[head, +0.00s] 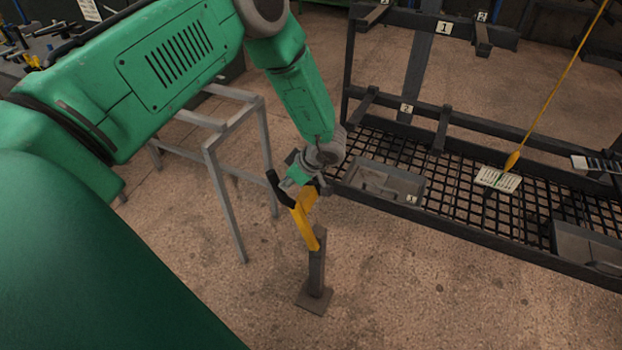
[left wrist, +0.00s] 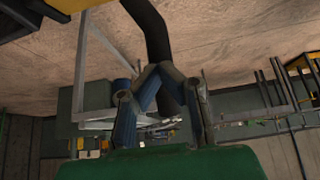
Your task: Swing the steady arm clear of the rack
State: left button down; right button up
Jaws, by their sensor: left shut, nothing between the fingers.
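The steady arm (head: 305,222) is a yellow bar with a black grip (head: 277,188), mounted on a short dark post (head: 317,265) on the floor in front of the rack (head: 470,232). My left gripper (head: 300,181) is right at the black grip and the upper end of the yellow bar. In the left wrist view my left gripper's fingers (left wrist: 158,70) are shut with nothing between them, and the black grip (left wrist: 147,27) runs close past the fingertips. I cannot tell whether they touch. My right gripper is not in view.
The rack's mesh shelf holds a grey tray (head: 385,184), a paper tag (head: 498,179) and another grey tray (head: 588,248). A yellow line slants down to the tag. A grey metal stand (head: 222,190) is left of the post. The floor right of the post is clear.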

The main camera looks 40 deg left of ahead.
pick_arm(q)
jog(key=s+a+p, duration=0.1)
jog(key=s+a, duration=0.2)
jog(key=a, duration=1.2)
jog(key=shift+s+f, duration=0.15)
jog(key=shift+s, duration=0.15)
dwell(2.2)
jog(key=shift+w+d, duration=0.25)
jog(key=shift+d, duration=0.7)
jog(key=shift+w+d, duration=0.2)
jog(key=shift+d, duration=0.75)
jog(key=shift+w+d, duration=0.25)
jog(key=shift+d, duration=0.7)
